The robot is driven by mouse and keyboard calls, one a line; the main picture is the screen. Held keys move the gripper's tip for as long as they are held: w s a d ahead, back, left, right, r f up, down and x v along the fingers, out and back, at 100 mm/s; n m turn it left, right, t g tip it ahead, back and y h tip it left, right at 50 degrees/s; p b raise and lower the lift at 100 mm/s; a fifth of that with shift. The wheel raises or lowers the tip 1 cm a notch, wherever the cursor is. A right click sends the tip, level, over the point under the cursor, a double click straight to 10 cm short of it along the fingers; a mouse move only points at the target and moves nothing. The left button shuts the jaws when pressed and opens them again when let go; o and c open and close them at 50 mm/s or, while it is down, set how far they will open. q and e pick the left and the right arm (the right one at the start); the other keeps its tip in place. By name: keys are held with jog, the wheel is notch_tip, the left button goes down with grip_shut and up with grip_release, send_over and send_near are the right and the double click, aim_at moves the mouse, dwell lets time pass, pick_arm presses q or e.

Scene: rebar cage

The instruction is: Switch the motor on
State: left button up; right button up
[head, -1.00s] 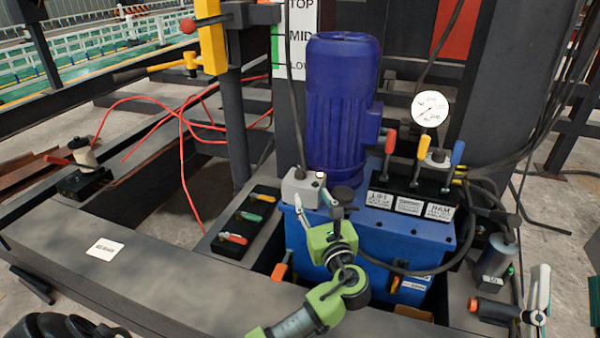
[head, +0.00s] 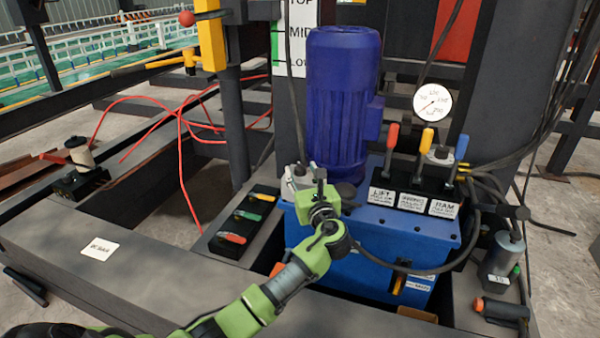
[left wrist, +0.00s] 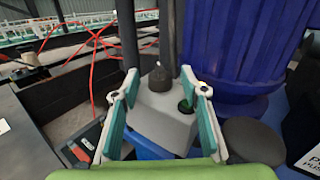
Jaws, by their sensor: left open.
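The blue finned motor (head: 342,105) stands upright on a blue power unit (head: 385,250); its lower part fills the right of the left wrist view (left wrist: 235,50). A small grey switch box (left wrist: 165,118) sits beside the motor, with a dark knob (left wrist: 160,77) on top and a green button (left wrist: 186,106) near its right side. My left gripper (head: 306,180) is open, its two pads to either side of the box in the left wrist view. I cannot tell whether they touch it. In the head view the gripper hides most of the box. My right gripper is out of view.
Labelled levers, red (head: 391,140), yellow (head: 425,142) and blue (head: 460,150), stand right of the motor below a pressure gauge (head: 432,103). A black panel with coloured handles (head: 243,222) lies to the left. Cables and red hoses (head: 182,150) run around.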

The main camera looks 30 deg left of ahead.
pick_arm(q)
jog(key=shift+b+x, duration=0.35)
jog(key=shift+x, duration=1)
jog(key=c, duration=1.2)
jog(key=shift+o, duration=0.2)
